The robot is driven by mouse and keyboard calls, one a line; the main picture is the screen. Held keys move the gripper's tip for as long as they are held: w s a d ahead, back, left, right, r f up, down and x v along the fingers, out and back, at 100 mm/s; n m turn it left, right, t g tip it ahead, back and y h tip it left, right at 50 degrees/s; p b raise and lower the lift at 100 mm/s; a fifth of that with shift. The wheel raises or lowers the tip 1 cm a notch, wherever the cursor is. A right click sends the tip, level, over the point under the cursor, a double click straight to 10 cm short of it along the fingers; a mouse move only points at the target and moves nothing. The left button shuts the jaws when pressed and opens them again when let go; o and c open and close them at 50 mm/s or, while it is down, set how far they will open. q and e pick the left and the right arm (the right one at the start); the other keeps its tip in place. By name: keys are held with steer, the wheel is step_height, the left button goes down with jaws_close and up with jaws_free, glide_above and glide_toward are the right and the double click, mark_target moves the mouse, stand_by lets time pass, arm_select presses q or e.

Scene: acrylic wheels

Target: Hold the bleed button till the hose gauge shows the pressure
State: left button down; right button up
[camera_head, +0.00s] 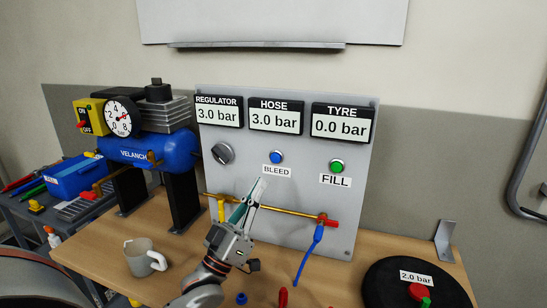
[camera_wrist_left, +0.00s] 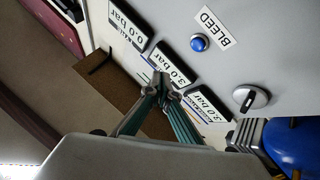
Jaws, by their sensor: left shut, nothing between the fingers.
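The blue bleed button (camera_head: 277,157) sits on the grey panel (camera_head: 365,150), above its BLEED label. It also shows in the left wrist view (camera_wrist_left: 199,43). The hose gauge (camera_head: 275,118) reads 3.0 bar, the regulator gauge (camera_head: 218,113) reads 3.0 bar and the tyre gauge (camera_head: 342,125) reads 0.0 bar. My left gripper (camera_head: 262,181) is shut and empty, its tips below the bleed button in the head view and apart from it in the left wrist view (camera_wrist_left: 164,84). My right gripper is not in view.
The grey regulator knob (camera_head: 222,153) and green FILL button (camera_head: 337,166) flank the bleed button. A brass pipe (camera_head: 285,211) with a red valve runs below. A mug (camera_head: 145,258), blue compressor (camera_head: 160,149) and black disc (camera_head: 385,285) marked 2.0 bar stand around.

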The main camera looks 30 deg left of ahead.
mark_target(276, 158)
arm_select(q)
steer(key=w+a+r+b, duration=0.1)
steer(key=w+a+b, duration=0.1)
steer(key=w, duration=0.7)
steer(key=shift+a, duration=0.45)
stand_by(0.3)
steer(key=shift+s, duration=0.1)
stand_by(1.0)
steer(key=shift+w+a, duration=0.1)
steer(key=shift+w, duration=0.35)
steer(key=shift+w+a, duration=0.1)
steer(key=shift+w, duration=0.35)
stand_by(0.8)
stand_by(1.4)
steer(key=shift+s+d+p, duration=0.2)
steer(key=shift+s+p, duration=0.15)
steer(key=shift+s, duration=0.55)
